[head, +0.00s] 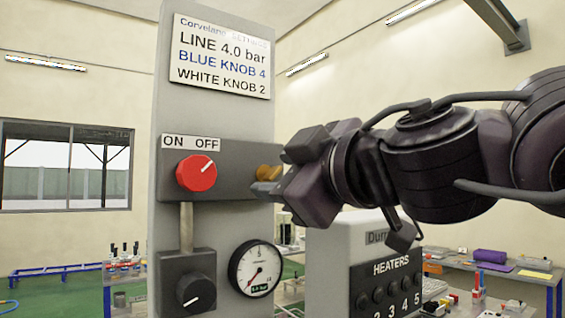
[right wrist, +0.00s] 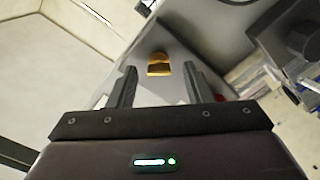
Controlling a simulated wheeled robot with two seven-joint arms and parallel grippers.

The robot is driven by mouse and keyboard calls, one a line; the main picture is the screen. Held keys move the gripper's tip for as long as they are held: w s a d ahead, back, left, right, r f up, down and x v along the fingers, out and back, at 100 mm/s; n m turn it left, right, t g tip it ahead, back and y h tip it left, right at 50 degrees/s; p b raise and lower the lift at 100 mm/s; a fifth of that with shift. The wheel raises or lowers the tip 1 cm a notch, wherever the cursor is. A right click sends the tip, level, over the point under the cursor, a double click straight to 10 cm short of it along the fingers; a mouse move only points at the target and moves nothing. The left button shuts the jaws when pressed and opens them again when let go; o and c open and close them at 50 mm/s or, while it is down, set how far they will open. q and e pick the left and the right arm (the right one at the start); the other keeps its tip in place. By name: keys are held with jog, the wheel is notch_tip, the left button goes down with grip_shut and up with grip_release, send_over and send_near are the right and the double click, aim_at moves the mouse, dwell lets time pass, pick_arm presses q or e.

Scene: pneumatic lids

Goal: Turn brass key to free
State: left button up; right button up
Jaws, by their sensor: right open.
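The brass key (head: 268,173) sticks out from the right side of the grey valve box (head: 235,155) on the panel. In the right wrist view the brass key (right wrist: 159,64) shows ahead of the jaws, roughly centred between them. My right gripper (head: 268,188) comes in from the right, close to the key, and partly covers it in the head view. In the right wrist view my right gripper (right wrist: 158,88) is open, with nothing between its fingers. I cannot tell whether a finger touches the key. My left gripper is not in view.
A red knob (head: 197,173) marked ON/OFF sits on the box front. A black knob (head: 196,292) and a round gauge (head: 255,268) are lower on the panel (head: 172,110). A heater box (head: 375,245) stands below my right arm. Benches with small items are behind.

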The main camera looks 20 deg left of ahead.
jog(key=shift+d, duration=0.2)
jog(key=shift+c, duration=0.7)
jog(key=shift+a, duration=0.1)
jog(key=c, duration=0.8)
jog(key=shift+c, duration=0.2)
